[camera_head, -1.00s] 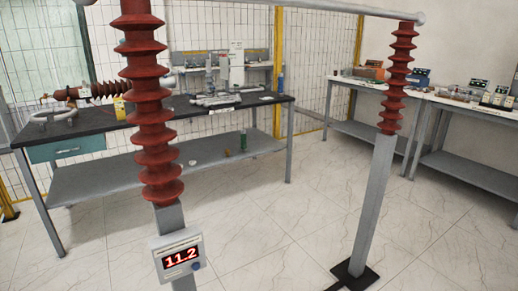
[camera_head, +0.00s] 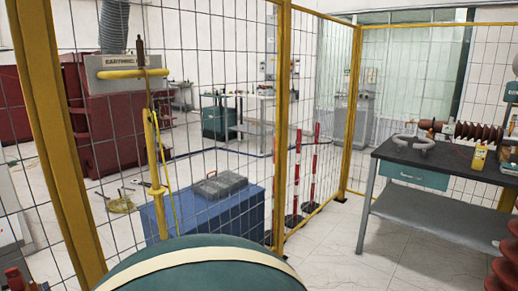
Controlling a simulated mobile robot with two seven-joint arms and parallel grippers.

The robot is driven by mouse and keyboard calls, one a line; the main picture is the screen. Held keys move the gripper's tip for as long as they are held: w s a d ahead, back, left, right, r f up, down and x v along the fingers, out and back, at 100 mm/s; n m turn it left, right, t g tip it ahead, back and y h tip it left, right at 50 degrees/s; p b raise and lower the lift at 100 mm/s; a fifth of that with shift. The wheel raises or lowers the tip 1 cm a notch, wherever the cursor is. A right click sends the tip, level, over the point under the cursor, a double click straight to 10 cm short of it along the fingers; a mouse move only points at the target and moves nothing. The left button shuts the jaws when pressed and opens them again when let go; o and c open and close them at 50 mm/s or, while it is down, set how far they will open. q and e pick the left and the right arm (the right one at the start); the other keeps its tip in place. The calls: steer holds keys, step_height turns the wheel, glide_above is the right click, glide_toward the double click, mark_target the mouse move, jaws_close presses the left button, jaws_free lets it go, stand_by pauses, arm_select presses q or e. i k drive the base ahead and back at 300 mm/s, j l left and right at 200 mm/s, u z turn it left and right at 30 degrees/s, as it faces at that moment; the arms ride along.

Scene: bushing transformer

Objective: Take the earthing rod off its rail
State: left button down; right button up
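The earthing rod (camera_head: 153,150) hangs nearly upright at the left, against the mesh fence. It has a thin dark upper part and a thicker yellow lower part. Its upper part passes the yellow rail (camera_head: 130,73), which sits below a pale sign reading "EARTHING". I cannot tell exactly how the rod is held at the rail. A thin yellow line runs down beside the rod. Neither of my grippers shows in the head view.
Yellow posts (camera_head: 283,130) frame the mesh fence. A dark-topped bench (camera_head: 430,160) stands at the right. Pale floor shows between fence and bench.

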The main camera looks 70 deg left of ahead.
mark_target(156, 190)
steer(key=u, duration=3.05)
